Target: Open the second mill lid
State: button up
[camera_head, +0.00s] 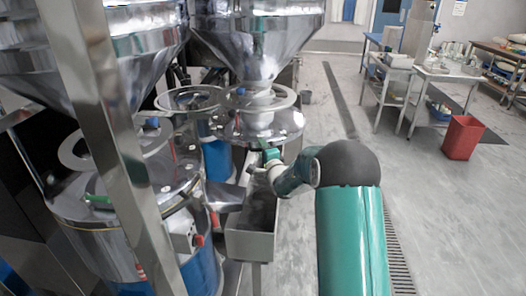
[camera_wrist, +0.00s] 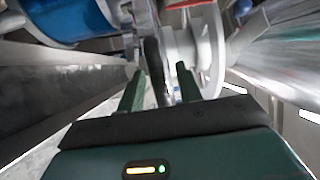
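The round steel lid (camera_head: 287,122) of a mill stands under the large hopper at the centre of the head view, with a raised ring above it. It looks closed. My gripper (camera_head: 268,157) is at the lid's front edge, partly hidden by my own wrist. In the wrist view my gripper (camera_wrist: 162,75) has its two green fingers apart. A dark curved part (camera_wrist: 154,72) and a pale round part (camera_wrist: 184,48) show between and beyond the fingers. I cannot tell whether the fingers touch anything.
A nearer mill (camera_head: 120,205) with a steel top and a metal post (camera_head: 108,120) stand at left. A steel trough (camera_head: 252,220) lies just below my gripper. The floor at right is open up to a red bin (camera_head: 462,138) and work tables (camera_head: 440,75).

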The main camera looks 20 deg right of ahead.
jog(key=s, duration=1.3)
jog(key=shift+s+d+f, duration=0.35)
jog(key=shift+s, duration=0.05)
jog(key=shift+a+r, duration=0.1)
jog(key=s+a+r+n+g+y, duration=0.3)
jog(key=s+a+r+n+y, duration=0.2)
jog(key=a, duration=0.4)
jog(key=s+a+r+n+g+y, duration=0.35)
jog(key=a+y, duration=0.25)
jog(key=a, duration=0.2)
jog(key=s+a+r+n+g+h, duration=0.1)
jog(key=s+a+n+g, duration=0.2)
jog(key=s, duration=0.4)
jog(key=s+a+n+g, duration=0.3)
jog(key=s, duration=0.3)
jog(key=s+d+n+h, duration=0.3)
jog(key=s+d+h, duration=0.8)
jog(key=s, duration=0.3)
jog(key=shift+d, duration=0.65)
